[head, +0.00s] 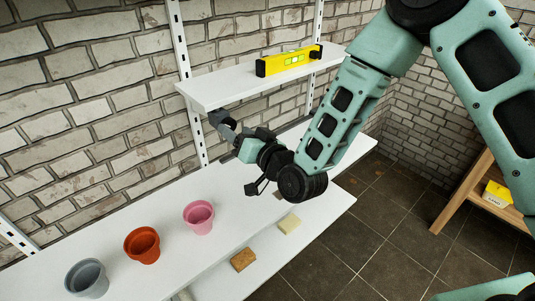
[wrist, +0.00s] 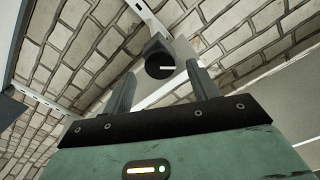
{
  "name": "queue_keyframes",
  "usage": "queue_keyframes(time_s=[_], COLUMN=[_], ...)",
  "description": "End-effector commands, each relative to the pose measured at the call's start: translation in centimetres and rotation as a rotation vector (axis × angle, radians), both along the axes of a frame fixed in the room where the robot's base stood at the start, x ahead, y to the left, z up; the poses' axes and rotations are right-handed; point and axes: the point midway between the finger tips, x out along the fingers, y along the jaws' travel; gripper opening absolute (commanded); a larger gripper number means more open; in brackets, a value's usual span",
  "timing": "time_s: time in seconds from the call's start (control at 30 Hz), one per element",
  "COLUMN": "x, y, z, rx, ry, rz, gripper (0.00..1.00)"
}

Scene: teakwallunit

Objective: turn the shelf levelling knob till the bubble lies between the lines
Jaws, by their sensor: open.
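A yellow spirit level (head: 275,63) lies on the upper white shelf (head: 215,92). Its vial (head: 294,60) shows pale green, but the bubble's place against the lines is too small to tell. The levelling knob (wrist: 158,64) is dark and round with a white mark on its face. It sits at the end of a pale bracket in the wrist view. My gripper (wrist: 160,73) is open, its two fingers apart on either side of the knob; I cannot tell if they touch it. In the head view my gripper (head: 228,127) is under the shelf's left end.
Grey (head: 87,278), orange (head: 142,246) and pink (head: 199,217) pots stand on the lower white shelf at left. Two sponge-like blocks (head: 243,260) (head: 289,223) lie lower down. A wooden stand (head: 465,192) holds a yellow box (head: 497,194) at right. Brick wall is behind.

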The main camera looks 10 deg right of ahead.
Motion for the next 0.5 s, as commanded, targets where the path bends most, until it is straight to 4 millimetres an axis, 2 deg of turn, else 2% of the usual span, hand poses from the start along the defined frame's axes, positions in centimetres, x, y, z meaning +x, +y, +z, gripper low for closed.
queue_keyframes(time_s=[0.3, 0.43, 0.5], x=[-5.7, -7.8, -8.2], y=[-3.9, -5.3, -5.6], z=[-0.4, -0.3, 0.4], rx=[-0.002, -0.002, -0.001], ry=[0.0, 0.001, 0.004], rz=[0.0, 0.0, 0.0], gripper=[0.59, 0.59, 0.59])
